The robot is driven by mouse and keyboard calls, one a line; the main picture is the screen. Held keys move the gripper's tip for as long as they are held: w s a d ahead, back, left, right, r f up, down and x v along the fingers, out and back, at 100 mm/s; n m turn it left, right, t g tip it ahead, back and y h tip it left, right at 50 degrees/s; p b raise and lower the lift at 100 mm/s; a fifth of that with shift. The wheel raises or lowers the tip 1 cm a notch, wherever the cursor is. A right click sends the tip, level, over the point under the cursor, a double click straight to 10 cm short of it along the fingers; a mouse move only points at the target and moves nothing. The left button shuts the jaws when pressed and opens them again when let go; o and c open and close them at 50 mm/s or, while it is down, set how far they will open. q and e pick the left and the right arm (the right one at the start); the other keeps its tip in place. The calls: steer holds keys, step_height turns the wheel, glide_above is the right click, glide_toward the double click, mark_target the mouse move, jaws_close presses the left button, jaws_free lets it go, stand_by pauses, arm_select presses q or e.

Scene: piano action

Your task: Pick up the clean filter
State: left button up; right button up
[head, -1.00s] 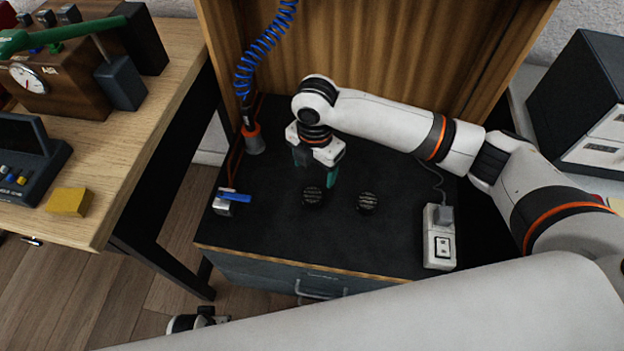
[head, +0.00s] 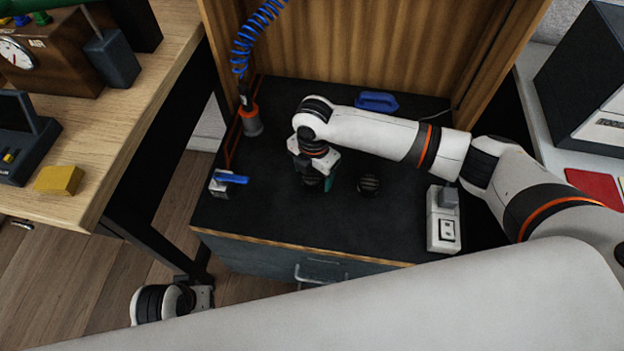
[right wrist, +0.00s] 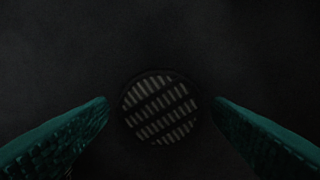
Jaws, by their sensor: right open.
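Two round dark filters with slotted faces rest on the black worktop (head: 270,215). One filter (head: 369,185) lies clear to the right of my right gripper. The other filter (head: 311,182) is under my right gripper (head: 319,181) and mostly hidden in the head view. In the right wrist view this filter (right wrist: 160,108) shows pale slots, between and beyond the green fingers of my open right gripper (right wrist: 161,102), with a gap on each side. I cannot tell from its look whether it is clean. Part of my left gripper (head: 203,297) shows low at the left; its fingers are unclear.
A blue-handled tool (head: 230,179) and an orange-and-grey nozzle (head: 250,120) on a blue coiled hose (head: 240,45) are at the left. A blue object (head: 377,101) lies behind my arm. A white socket box (head: 443,220) stands at the right. The front middle is clear.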

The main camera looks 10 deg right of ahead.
steer(key=shift+f, duration=0.25)
steer(key=shift+c, duration=0.4)
steer(key=c, duration=1)
steer(key=shift+o, duration=0.2)
steer(key=shift+r, duration=0.1)
